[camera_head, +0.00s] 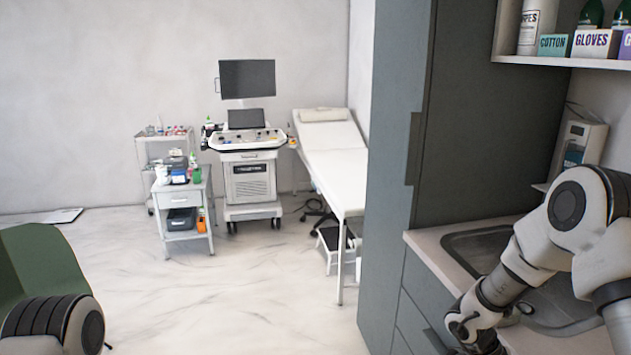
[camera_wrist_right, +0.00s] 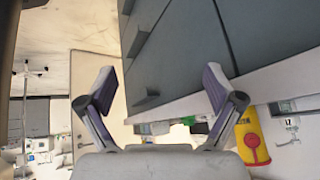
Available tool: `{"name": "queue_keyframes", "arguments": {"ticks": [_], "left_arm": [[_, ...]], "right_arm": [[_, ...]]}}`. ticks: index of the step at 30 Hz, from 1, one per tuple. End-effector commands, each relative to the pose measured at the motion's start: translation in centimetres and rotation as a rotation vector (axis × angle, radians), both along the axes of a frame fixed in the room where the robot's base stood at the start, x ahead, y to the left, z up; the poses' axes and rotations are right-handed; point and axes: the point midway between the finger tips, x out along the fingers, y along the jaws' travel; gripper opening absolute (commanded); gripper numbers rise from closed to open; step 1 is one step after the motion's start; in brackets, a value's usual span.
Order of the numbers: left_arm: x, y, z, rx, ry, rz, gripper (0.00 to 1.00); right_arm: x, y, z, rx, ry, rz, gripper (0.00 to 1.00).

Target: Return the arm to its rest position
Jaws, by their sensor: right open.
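My right arm (camera_head: 540,240) comes in from the right in the head view and bends down in front of the sink counter. Its gripper end lies below the picture's bottom edge there. In the right wrist view my right gripper (camera_wrist_right: 158,92) is open, with its two purple-grey fingers apart and nothing between them. Grey drawer fronts (camera_wrist_right: 185,50) are behind the fingers; the distance to them is hard to tell. My left gripper is not in the head view.
A counter (camera_head: 420,240) with a sink (camera_head: 480,245) stands at the right beside a tall grey cabinet (camera_head: 470,120). An exam bed (camera_head: 335,175), an ultrasound machine (camera_head: 248,165) and a small trolley (camera_head: 182,205) stand farther back. A green chair (camera_head: 35,260) is at lower left. The middle floor is clear.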

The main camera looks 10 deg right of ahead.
Motion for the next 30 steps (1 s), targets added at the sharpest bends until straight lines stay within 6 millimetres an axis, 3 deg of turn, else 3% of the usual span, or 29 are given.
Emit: {"name": "queue_keyframes", "arguments": {"ticks": [1, 5, 8, 11, 15, 18, 22, 30], "left_arm": [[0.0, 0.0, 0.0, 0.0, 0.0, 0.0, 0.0], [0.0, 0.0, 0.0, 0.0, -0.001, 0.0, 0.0], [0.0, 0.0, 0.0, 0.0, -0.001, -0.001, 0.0], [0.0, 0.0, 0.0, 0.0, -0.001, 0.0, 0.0], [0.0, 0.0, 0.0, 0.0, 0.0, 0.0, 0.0], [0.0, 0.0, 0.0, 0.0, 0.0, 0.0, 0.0], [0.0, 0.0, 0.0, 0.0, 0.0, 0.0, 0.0], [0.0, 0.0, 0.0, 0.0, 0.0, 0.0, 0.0]], "right_arm": [[-1.6, -0.5, -1.9, -0.033, 0.078, 0.118, 0.91], [-4.5, -1.9, -6.5, -0.077, 0.277, 0.557, 0.91], [-6.1, -1.1, -10.3, -0.023, 0.416, 0.971, 0.91], [-7.9, 1.7, -14.1, 0.108, 0.508, 1.377, 0.91], [-11.5, 8.0, -17.7, 0.379, 0.533, 1.9, 0.91], [-13.7, 12.5, -18.1, 0.557, 0.476, 2.195, 0.91], [-15.7, 16.2, -17.9, 0.705, 0.396, 2.418, 0.91], [-15.7, 16.2, -17.9, 0.705, 0.396, 2.418, 0.91]]}}
